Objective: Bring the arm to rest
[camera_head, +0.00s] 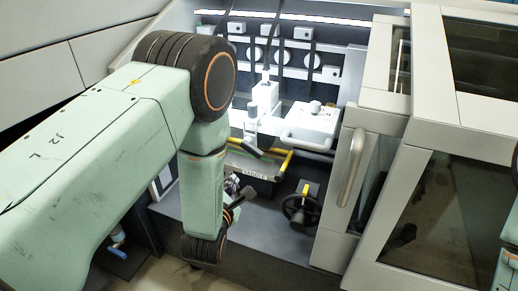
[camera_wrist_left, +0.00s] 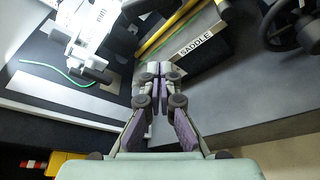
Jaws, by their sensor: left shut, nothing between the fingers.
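My left arm comes in from the left in the head view and bends down at its large black joint. My left gripper (camera_head: 240,190) is partly hidden behind its wrist link, in front of the machine's saddle. In the left wrist view the left gripper (camera_wrist_left: 160,70) shows its two fingers with the tips together and nothing between them. The saddle plate (camera_wrist_left: 193,42), labelled SADDLE, lies just beyond the fingertips. It also shows in the head view (camera_head: 257,173). The right gripper is not in view.
A black handwheel (camera_head: 301,207) stands right of the saddle. A yellow bar (camera_head: 284,164) runs along the saddle. The machine's grey door with a handle (camera_head: 351,168) is at right. A thin green strand (camera_wrist_left: 55,70) lies on the left in the left wrist view.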

